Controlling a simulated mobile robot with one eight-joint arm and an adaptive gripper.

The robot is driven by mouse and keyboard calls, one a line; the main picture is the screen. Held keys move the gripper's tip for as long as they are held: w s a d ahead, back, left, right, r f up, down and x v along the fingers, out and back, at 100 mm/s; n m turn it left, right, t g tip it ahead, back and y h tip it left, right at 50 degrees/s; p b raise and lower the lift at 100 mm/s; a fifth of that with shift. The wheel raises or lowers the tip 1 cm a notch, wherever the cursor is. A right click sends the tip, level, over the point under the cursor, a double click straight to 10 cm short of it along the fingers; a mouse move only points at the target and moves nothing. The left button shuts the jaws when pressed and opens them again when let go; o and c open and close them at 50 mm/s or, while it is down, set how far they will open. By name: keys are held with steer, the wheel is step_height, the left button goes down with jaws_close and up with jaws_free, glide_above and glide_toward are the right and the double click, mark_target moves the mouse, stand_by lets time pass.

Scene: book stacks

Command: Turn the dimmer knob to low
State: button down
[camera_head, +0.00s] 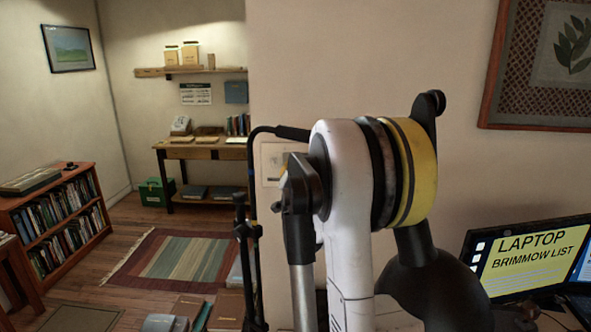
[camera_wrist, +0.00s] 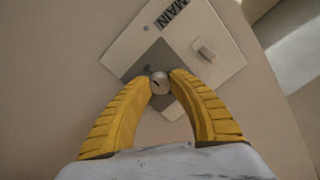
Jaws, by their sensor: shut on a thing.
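The dimmer knob (camera_wrist: 159,83) is small, round and silvery, with a dark mark on its face. It sits on a grey patch of a pale wall plate (camera_wrist: 205,28) labelled MAIN, which looks tilted in the wrist view. My gripper (camera_wrist: 160,78) has two yellow ribbed fingers shut on the knob, one on each side. In the head view the wall plate (camera_head: 270,160) shows only in part behind my arm, and the knob and fingertips are hidden there.
A small switch (camera_wrist: 203,50) sits beside the knob on the same plate. A laptop (camera_head: 530,260) reading BRIMMOW LIST stands at lower right. A framed picture (camera_head: 540,65) hangs at upper right. A bookcase (camera_head: 60,225) stands at left, and a striped rug (camera_head: 180,258) covers open floor.

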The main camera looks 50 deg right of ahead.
steer(key=n, duration=0.9)
steer(key=shift+g, duration=0.3)
steer(key=n, duration=0.4)
steer(key=shift+s+n+g, duration=0.1)
steer(key=shift+n+g, duration=0.2)
steer(key=n, duration=0.8)
steer(key=shift+n, duration=0.3)
steer(key=n, duration=0.3)
steer(key=shift+r+n+h, duration=0.1)
steer(key=shift+n+h, duration=0.2)
steer(key=shift+h, duration=0.1)
steer(key=n, duration=0.4)
steer(key=shift+g, duration=0.3)
steer(key=shift+n+h, duration=0.3)
steer(key=shift+n, duration=1.4)
steer(key=shift+r+n, duration=0.1)
steer(key=shift+n, duration=0.2)
